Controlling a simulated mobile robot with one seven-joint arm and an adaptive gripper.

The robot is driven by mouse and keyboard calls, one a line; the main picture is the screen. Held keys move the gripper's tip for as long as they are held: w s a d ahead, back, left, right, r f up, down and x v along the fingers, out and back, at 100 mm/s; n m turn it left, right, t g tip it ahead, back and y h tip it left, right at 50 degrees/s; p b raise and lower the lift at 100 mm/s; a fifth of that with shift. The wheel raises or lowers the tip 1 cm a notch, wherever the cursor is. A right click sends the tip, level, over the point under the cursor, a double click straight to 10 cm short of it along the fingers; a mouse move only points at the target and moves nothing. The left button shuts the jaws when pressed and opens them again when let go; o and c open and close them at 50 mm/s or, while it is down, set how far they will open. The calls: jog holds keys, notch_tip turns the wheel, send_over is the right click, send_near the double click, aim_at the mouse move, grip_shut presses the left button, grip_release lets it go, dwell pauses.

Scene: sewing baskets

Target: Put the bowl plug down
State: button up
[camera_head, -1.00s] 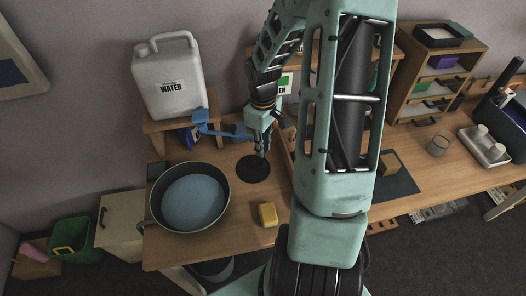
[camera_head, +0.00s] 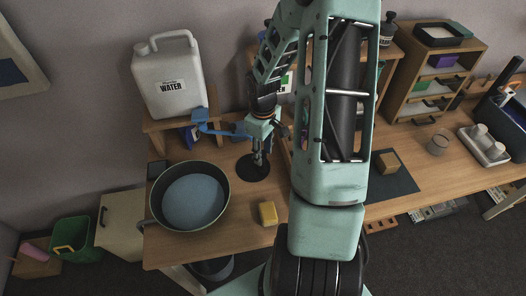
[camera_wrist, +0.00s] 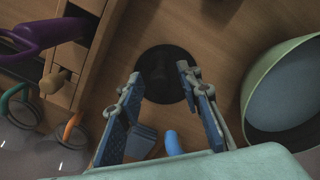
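My gripper (camera_head: 259,160) points down over a round black disc (camera_head: 253,172) on the wooden table, beside the green-rimmed bowl. In the wrist view, its two blue-padded fingers (camera_wrist: 160,74) stand apart with a clear gap. The black disc (camera_wrist: 160,92) shows beyond and between the fingertips. A faint dark shape shows on the disc; I cannot tell whether it is the bowl plug. No bowl plug is clearly visible between the fingers. The bowl (camera_head: 160,222), with a blue-grey inside, stands left of the gripper, and its rim (camera_wrist: 250,95) shows at right in the wrist view.
A white water canister (camera_head: 172,85) stands on a wooden stand behind the bowl. Blue handled things lie behind the gripper. Wooden drawers with a purple item (camera_wrist: 40,30) stand left in the wrist view.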

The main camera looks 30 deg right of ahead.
jog(key=shift+r, duration=0.1)
jog(key=shift+r, duration=0.6)
notch_tip(320, 180, up, 11)
dwell(0.5)
